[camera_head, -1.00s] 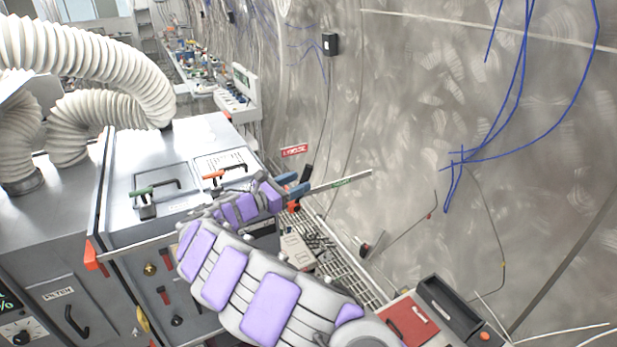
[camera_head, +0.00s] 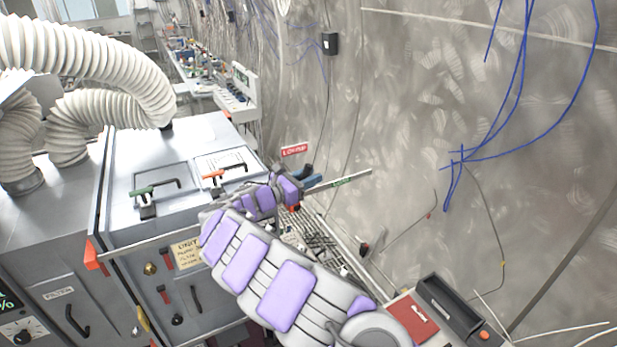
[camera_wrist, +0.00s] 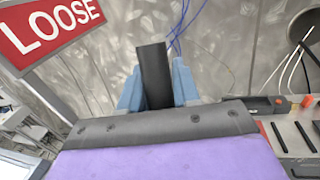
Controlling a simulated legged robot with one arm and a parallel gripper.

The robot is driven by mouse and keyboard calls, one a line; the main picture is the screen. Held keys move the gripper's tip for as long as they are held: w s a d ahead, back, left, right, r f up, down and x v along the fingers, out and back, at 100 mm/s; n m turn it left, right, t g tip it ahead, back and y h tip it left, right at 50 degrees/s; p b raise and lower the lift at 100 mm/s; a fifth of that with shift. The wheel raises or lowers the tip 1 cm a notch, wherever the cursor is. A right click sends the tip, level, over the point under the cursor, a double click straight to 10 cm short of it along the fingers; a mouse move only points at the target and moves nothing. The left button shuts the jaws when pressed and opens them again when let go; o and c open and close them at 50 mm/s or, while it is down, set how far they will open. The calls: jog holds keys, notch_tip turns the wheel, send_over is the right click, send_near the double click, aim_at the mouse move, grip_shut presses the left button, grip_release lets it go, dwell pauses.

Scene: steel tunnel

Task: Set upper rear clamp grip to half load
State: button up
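My gripper (camera_head: 302,183) is at the end of my purple-padded arm, beside the tunnel wall. Its two blue-grey fingers show in the wrist view (camera_wrist: 157,88), one on each side of an upright black handle (camera_wrist: 153,72). I cannot tell whether they press on it or only stand around it. In the head view the handle's dark end (camera_head: 307,170) shows at the fingers, with the rest hidden. A red sign reading LOOSE (camera_wrist: 48,30) stands left of the handle; it also shows in the head view (camera_head: 294,150). A bar with a green label (camera_head: 343,182) runs right of the gripper.
A steel cabinet (camera_head: 190,145) with green-handled (camera_head: 145,190) and orange-handled (camera_head: 213,174) latches stands left of my arm. A grated shelf (camera_head: 315,232) lies below the gripper. A red panel (camera_head: 412,318) and black box (camera_head: 452,305) are at lower right. Blue cables (camera_head: 520,90) hang along the wall.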

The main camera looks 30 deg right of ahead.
grip_shut()
dwell(0.3)
jog(key=shift+w+d+f+m+g+y+p, duration=0.15)
jog(key=shift+d+f+y+p, duration=0.6)
jog(key=shift+y+p, duration=0.8)
jog(key=shift+s+d+f+m+g+y+p, duration=0.1)
jog(key=shift+d+f+m+g+y+p, duration=0.15)
jog(key=shift+d+f+y+p, duration=1.25)
jog(key=shift+w+a+f+m+g+y+p, duration=0.15)
jog(key=shift+y+p, duration=0.7)
jog(key=shift+p, duration=1.5)
jog(key=o, duration=0.5)
grip_release()
jog(key=shift+d+f, duration=0.1)
